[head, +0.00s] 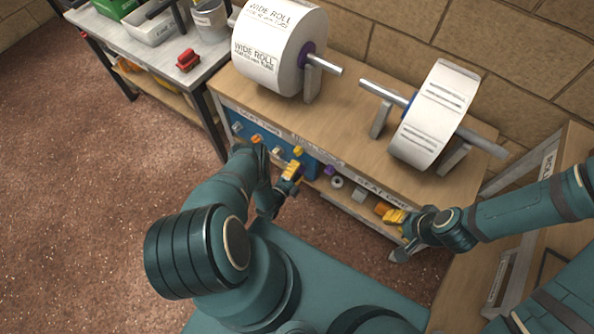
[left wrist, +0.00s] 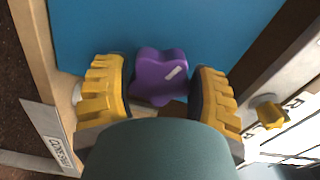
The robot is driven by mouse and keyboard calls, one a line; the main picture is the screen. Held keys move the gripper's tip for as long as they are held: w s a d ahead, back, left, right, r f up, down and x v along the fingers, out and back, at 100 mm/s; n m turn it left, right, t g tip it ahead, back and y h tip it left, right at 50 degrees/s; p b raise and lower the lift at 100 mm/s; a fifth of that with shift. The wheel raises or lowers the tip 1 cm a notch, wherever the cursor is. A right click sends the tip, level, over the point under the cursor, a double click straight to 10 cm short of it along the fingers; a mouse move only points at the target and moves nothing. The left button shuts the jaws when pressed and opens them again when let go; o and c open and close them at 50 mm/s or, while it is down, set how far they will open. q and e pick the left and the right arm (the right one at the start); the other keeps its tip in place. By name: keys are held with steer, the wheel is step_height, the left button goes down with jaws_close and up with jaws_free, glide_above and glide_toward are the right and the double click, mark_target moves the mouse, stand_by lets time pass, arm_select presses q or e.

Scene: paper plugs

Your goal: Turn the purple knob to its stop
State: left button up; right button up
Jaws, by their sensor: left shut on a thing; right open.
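The purple knob (left wrist: 160,76) is star-shaped with a white mark on its face, and sits on the blue panel (left wrist: 230,30). In the left wrist view it lies between the two yellow fingers of my left gripper, which is shut on it. In the head view my left gripper (head: 291,172) is at the panel's lower right part and mostly hides the knob. My right gripper (head: 396,215) is open near the shelf front at the right, away from the knob.
Other knobs line the panel, including an orange one (head: 257,138) and a yellow one (head: 298,151). Two large paper rolls (head: 282,48) (head: 432,116) stand on the bench top. Small parts lie on the shelf below. A grey side table (head: 150,62) holds bins and a red item.

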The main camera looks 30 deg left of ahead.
arm_select(q)
steer(key=n, duration=2.1)
steer(key=o, duration=1.2)
steer(key=shift+s, duration=0.1)
steer(key=s, duration=0.4)
steer(key=shift+a, duration=0.15)
